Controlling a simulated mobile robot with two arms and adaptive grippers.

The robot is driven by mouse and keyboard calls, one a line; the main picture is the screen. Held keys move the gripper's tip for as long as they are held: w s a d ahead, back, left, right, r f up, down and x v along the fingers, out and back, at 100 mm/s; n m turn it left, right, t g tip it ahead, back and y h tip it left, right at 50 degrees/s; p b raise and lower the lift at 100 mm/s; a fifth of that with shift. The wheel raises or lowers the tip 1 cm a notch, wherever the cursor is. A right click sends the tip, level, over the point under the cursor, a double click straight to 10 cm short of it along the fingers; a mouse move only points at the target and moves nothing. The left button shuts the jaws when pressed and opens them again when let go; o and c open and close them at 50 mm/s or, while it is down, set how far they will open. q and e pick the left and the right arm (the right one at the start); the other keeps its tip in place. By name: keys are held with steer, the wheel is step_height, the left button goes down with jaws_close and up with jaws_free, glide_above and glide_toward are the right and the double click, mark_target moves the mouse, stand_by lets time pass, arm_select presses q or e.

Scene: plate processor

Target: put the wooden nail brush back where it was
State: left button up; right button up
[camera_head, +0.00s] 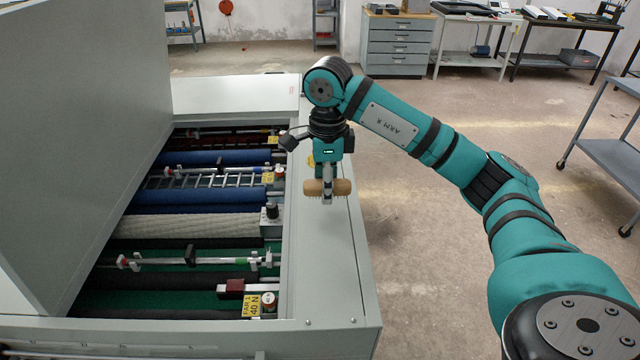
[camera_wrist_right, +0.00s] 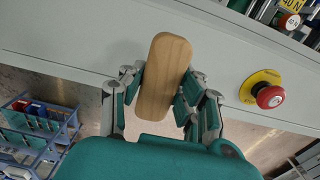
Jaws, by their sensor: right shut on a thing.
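The wooden nail brush (camera_head: 327,187) is a light-brown block with bristles on its underside. My right gripper (camera_head: 327,190) is shut on it, over the right-hand rim of the open plate processor (camera_head: 345,262). In the right wrist view the brush (camera_wrist_right: 165,76) sits between the two fingers of the gripper (camera_wrist_right: 160,95), its long side pointing away from the palm. Whether the bristles touch the rim I cannot tell. My left gripper is not in view.
The processor's open bay holds several rollers (camera_head: 190,222) left of the brush. A raised grey cover (camera_head: 70,110) stands at the left. A red emergency button (camera_wrist_right: 270,97) on a yellow base is on the casing. A blue cart (camera_wrist_right: 38,122) stands at lower left in the wrist view.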

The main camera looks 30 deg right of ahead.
mark_target(321, 205)
steer(key=shift+w, duration=0.9)
steer(key=shift+f+p, duration=0.15)
steer(key=shift+p, duration=0.25)
step_height(321, 205, down, 3)
steer(key=shift+f+p, duration=0.1)
steer(key=shift+p, duration=0.7)
steer(key=shift+f, duration=0.15)
steer(key=o, duration=0.6)
steer(key=shift+f+b, duration=0.1)
steer(key=shift+b, duration=0.2)
steer(key=shift+c, duration=0.2)
steer(key=o, duration=0.5)
steer(key=shift+c, duration=0.2)
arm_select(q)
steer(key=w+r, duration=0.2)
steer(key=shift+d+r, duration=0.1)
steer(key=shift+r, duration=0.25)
